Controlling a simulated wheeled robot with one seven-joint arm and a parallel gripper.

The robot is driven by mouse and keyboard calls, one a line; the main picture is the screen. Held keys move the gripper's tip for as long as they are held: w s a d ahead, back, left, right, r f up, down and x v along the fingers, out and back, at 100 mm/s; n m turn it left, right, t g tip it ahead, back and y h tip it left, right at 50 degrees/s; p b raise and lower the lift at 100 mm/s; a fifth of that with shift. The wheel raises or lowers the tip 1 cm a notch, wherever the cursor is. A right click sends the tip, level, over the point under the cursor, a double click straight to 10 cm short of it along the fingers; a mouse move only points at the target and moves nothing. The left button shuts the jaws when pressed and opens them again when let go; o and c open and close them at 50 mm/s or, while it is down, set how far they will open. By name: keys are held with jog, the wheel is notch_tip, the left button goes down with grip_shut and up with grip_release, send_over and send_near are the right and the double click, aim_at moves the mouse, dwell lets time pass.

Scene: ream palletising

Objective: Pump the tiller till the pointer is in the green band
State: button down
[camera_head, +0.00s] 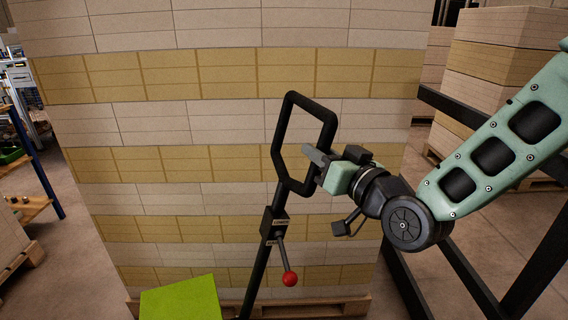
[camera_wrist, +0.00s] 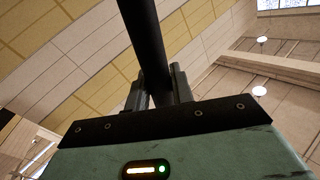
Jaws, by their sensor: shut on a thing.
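The black tiller (camera_head: 264,250) stands tilted in front of the stacked reams, with a closed loop handle (camera_head: 279,140) at its top. My gripper (camera_head: 317,159) is shut on the right side of the loop. In the wrist view the black bar of the tiller handle (camera_wrist: 143,35) runs between the two fingers of my gripper (camera_wrist: 160,88). A small lever with a red knob (camera_head: 289,279) hangs from a labelled block (camera_head: 273,225) on the tiller shaft. No gauge, pointer or green band can be made out in either view.
A tall stack of wrapped reams (camera_head: 150,120) on a pallet stands right behind the tiller. A lime-green panel (camera_head: 181,300) is at the bottom left of the tiller. A black frame (camera_head: 480,290) stands at the right, with another stack (camera_head: 500,60) beyond.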

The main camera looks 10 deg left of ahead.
jog(key=w+d+f+m+b, duration=0.1)
jog(key=w+d+f, duration=0.1)
jog(key=d, duration=0.3)
jog(key=w+d+f+m+b, duration=0.1)
jog(key=w+d+f, duration=0.1)
jog(key=w+d, duration=0.2)
jog(key=shift+w+d+f+b, duration=0.3)
jog(key=shift+d+f, duration=0.05)
jog(key=shift+d, duration=0.15)
jog(key=c, duration=1.3)
grip_release()
jog(key=shift+o, duration=0.2)
